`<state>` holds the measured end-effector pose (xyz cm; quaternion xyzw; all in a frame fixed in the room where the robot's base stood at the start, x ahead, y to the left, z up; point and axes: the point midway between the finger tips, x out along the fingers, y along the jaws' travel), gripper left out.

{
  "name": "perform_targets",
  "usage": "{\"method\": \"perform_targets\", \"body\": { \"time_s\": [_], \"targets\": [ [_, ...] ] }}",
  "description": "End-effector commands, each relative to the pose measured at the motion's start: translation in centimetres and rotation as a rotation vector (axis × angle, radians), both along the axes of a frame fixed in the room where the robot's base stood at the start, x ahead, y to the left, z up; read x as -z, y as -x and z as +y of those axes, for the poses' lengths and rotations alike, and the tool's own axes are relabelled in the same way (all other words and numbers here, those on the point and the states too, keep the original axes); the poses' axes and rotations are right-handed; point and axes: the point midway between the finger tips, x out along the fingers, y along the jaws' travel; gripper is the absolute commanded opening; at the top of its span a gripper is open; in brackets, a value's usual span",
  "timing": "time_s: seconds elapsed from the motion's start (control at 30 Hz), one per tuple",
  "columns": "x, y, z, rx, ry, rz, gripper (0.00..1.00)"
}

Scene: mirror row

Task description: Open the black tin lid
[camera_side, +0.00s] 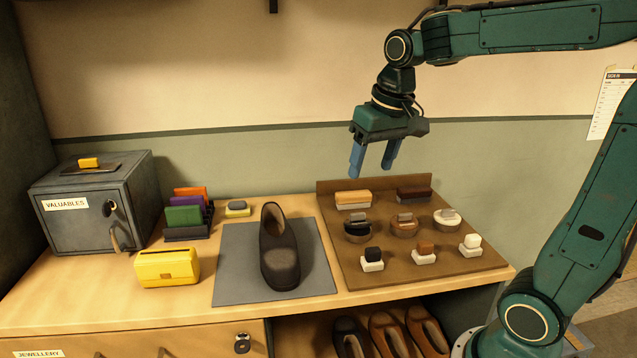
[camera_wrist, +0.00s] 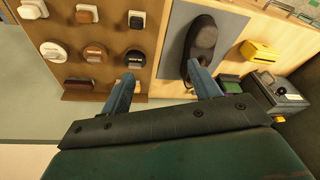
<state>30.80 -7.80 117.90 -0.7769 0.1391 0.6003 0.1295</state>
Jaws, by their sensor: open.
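The black tin (camera_side: 357,229) stands at the left of the middle row on the brown board, beside a brown tin and a white tin. A small grey-brown piece sits on its top, and the tin looks closed. The black tin also shows in the wrist view (camera_wrist: 135,59), just beyond one fingertip. My gripper (camera_side: 372,163) hangs above the back of the board with its blue fingers apart and nothing between them. It also shows in the wrist view (camera_wrist: 163,78), clear of the tins.
The brown board (camera_side: 465,290) also holds two brushes (camera_side: 352,198) behind and several small daubers (camera_side: 372,260) in front. A dark shoe (camera_side: 280,255) stands on a grey mat (camera_side: 235,285) to the left. Further left are a yellow box (camera_side: 166,267) and a grey safe (camera_side: 85,225).

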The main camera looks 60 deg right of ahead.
Motion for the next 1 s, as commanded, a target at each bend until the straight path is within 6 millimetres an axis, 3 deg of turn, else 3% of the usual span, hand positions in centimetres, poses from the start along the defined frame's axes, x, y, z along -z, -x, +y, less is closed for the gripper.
{"method": "perform_targets", "body": {
  "time_s": [0.5, 0.73, 1.0],
  "targets": [
    [3.6, -7.8, -9.6, 0.269, -0.071, 0.157, 0.62],
    [5.9, -9.7, -13.4, 0.363, -0.098, 0.209, 0.62],
    [6.9, -10.3, -15.0, 0.4, -0.11, 0.228, 0.62]
  ]
}}
